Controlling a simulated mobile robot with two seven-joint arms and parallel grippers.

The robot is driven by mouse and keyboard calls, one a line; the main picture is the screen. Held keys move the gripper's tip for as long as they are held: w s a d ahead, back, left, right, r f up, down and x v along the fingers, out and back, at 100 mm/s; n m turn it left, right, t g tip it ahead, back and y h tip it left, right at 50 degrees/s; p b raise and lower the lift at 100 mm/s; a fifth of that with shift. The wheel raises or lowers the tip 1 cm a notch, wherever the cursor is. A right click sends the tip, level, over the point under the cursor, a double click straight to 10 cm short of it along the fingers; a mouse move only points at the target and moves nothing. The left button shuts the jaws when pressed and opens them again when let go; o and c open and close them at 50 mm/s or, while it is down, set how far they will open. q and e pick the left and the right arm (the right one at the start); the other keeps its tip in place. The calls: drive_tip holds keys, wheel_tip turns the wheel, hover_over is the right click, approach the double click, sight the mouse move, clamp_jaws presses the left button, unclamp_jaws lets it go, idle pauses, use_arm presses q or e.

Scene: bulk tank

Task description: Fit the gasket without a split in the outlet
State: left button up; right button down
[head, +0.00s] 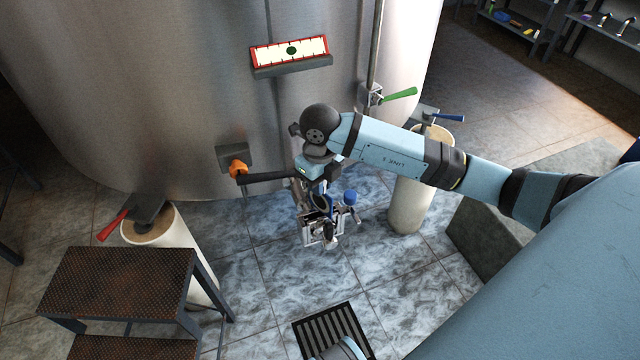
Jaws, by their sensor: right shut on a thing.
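My right gripper (325,233) hangs low in front of the steel tank, near the middle of the picture. It is shut on a small dark thing, too small and cluttered to tell whether it is a gasket or whether it has a split. A dark ring with a blue edge (322,203) shows just above the fingers, and a blue knob (350,197) is right beside them. The outlet cannot be made out clearly behind my wrist and hand. My left gripper is not in view.
The tank (190,100) fills the back, with a red-framed gauge (290,52) and an orange knob (238,170) on its wall. Rusty steps (120,290) stand at lower left. A red lever (113,226) and a green lever (400,95) stick out. A floor grate (333,332) lies in front.

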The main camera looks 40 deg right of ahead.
drive_tip(key=shift+f, duration=0.25)
drive_tip(key=shift+f, duration=0.15)
drive_tip(key=c, duration=1.1)
unclamp_jaws()
